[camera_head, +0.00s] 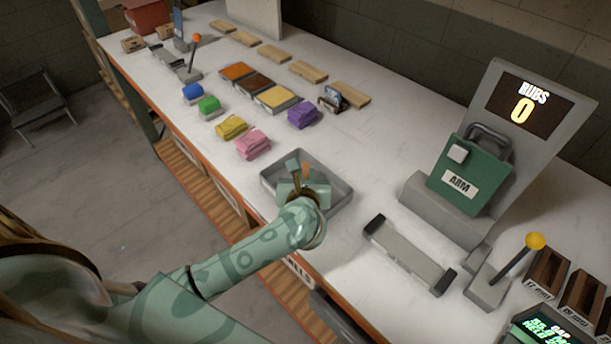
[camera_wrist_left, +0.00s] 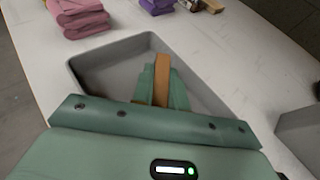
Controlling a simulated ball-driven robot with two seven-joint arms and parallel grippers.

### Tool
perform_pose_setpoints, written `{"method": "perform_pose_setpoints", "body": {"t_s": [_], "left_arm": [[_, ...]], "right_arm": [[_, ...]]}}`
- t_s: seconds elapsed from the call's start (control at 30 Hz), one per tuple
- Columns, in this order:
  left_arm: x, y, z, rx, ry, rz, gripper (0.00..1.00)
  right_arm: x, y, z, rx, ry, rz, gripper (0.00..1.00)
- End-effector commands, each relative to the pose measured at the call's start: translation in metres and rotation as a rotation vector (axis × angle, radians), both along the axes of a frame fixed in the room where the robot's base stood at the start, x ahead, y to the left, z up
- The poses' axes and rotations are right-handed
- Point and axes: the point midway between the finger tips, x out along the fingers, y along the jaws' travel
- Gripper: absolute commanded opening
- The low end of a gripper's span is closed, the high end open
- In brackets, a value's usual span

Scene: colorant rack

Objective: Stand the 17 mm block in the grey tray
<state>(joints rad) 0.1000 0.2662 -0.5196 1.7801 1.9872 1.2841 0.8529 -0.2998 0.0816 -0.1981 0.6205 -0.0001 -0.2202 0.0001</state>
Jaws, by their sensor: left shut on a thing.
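The grey tray (camera_head: 337,174) is on the white bench in the middle of the head view; it also shows in the left wrist view (camera_wrist_left: 110,51). My left gripper (camera_head: 300,172) is over the tray. Its fingers are shut on an orange-brown wooden block (camera_wrist_left: 162,72), which stands up between them in the left wrist view. The block's lower end is hidden by the fingers, so I cannot tell whether it touches the tray floor. Its size cannot be read. My right gripper is not in view.
Pink cloths (camera_head: 253,144) and purple cloths (camera_head: 303,115) lie beyond the tray. A grey bar fixture (camera_head: 408,255) with black ends lies to its right, before a display stand (camera_head: 530,108). Brown wooden holders (camera_head: 548,270) and a yellow-knobbed lever (camera_head: 535,241) are at lower right.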

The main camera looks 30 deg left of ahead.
Motion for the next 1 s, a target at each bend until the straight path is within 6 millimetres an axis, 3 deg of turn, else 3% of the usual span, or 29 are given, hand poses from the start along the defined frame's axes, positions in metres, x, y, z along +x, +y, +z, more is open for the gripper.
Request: {"method": "perform_pose_setpoints", "body": {"t_s": [0.2, 0.23, 0.3, 0.67, 1.0], "left_arm": [[0.0, 0.0, -0.003, 0.0, 0.001, 0.001, 0.0], [0.0, 0.0, -0.004, 0.0, 0.001, 0.001, 0.18], [0.0, 0.0, -0.002, 0.0, 0.0, 0.001, 0.37], [-0.002, -0.001, 0.003, 0.0, 0.0, 0.0, 0.37], [-0.063, -0.029, 0.029, -0.005, 0.002, 0.0, 0.37]], "right_arm": [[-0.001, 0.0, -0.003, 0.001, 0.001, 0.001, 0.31], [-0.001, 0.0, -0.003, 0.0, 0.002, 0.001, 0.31], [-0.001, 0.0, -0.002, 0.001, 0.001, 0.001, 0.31], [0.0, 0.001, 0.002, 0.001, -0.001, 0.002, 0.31], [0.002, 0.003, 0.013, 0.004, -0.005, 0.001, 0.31]]}}
